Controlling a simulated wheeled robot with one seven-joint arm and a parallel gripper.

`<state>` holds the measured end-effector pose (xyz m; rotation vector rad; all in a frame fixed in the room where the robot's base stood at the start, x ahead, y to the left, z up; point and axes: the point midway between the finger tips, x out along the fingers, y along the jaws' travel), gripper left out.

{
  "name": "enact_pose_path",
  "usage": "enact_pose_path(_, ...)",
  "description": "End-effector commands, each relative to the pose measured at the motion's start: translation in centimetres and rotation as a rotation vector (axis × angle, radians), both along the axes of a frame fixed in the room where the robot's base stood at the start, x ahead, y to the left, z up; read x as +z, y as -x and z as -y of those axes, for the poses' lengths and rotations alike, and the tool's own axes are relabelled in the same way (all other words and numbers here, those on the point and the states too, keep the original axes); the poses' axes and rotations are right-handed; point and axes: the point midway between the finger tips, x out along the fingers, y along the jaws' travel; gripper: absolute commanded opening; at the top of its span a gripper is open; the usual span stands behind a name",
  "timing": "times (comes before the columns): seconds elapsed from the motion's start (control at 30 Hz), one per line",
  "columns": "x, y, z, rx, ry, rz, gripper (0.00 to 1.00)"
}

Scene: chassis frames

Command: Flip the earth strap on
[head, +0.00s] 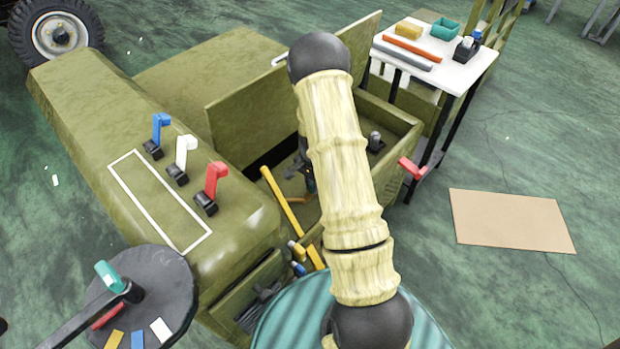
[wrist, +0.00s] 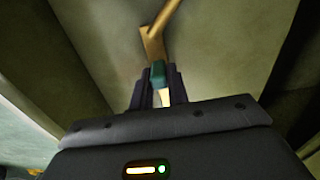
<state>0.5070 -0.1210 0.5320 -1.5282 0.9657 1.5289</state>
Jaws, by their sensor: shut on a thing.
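In the wrist view my gripper (wrist: 158,78) is shut on a small dark-green grip. A brass-coloured strip (wrist: 152,44) shows just past the grip, with a bar rising to the upper right. This looks like the earth strap, though no label is visible. In the head view my gripper (head: 308,182) is low inside the open olive compartment (head: 395,118), partly behind my pale arm. A small orange-brown piece (head: 292,199) shows beside it. The green grip is hidden in the head view, and I cannot tell the strap's on or off position.
A raised lid (head: 255,105) and a yellow bar (head: 280,197) stand close to my arm. A red lever (head: 412,168) sticks out at the compartment's right. Blue, white and red levers (head: 186,150) stand on the hood.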

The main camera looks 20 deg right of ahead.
Motion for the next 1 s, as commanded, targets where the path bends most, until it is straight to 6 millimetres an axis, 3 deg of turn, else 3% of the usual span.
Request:
enact_pose_path(0.4,0.15,0.96,0.31,-0.257,0.000,0.001,0.00)
enact_pose_path(0.97,0.01,1.12,0.35,-0.301,-0.001,0.002,0.00)
enact_pose_path(1.0,0.01,1.12,0.35,-0.301,0.000,0.001,0.24)
